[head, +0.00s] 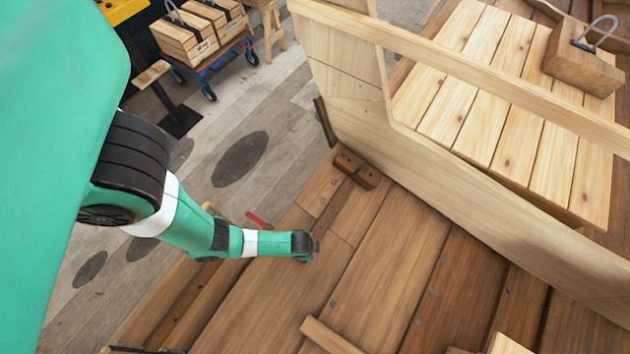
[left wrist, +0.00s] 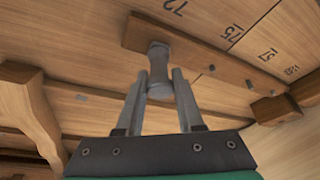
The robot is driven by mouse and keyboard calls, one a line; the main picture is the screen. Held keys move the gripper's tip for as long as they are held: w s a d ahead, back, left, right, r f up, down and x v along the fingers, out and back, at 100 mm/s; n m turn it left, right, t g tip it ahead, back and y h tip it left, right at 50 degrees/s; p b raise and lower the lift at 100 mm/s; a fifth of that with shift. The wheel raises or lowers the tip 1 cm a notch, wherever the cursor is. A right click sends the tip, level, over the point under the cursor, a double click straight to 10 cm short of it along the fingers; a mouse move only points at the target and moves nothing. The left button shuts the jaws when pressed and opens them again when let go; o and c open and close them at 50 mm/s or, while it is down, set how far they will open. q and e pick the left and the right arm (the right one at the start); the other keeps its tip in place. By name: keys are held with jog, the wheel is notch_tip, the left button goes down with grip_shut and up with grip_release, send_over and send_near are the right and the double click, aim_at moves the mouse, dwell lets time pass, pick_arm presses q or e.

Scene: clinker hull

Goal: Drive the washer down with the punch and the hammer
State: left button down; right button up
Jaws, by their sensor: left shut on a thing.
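My left arm reaches down over the hull planks (head: 362,255), and its gripper end (head: 315,246) is small, with the jaws hardly showing in the head view. In the left wrist view my left gripper (left wrist: 160,85) is shut on a grey metal tool (left wrist: 158,65) with a rounded head and narrower neck. I cannot tell whether it is the punch. Its head overlaps a wooden strip (left wrist: 195,55) on the planking; contact is unclear. I cannot make out the washer or the hammer. My right gripper is out of view.
A pale upright board (head: 440,150) crosses the hull. Beyond it are light slats (head: 490,85) with a wooden block with a metal loop (head: 583,65). A small red object (head: 258,220) shows behind my left arm. A trolley with crates (head: 215,60) stands on the floor.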

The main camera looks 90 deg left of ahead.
pick_arm(q)
jog(key=shift+f, duration=0.2)
dwell(0.4)
jog(key=shift+s, duration=0.1)
jog(key=shift+c, duration=2.2)
grip_release()
jog(key=shift+r, duration=0.1)
notch_tip(320, 180, up, 8)
jog(key=w+d+p, duration=0.1)
jog(key=w+p, duration=0.1)
jog(key=p, duration=0.4)
jog(key=shift+d+f+p, duration=0.2)
jog(key=shift+p, duration=0.2)
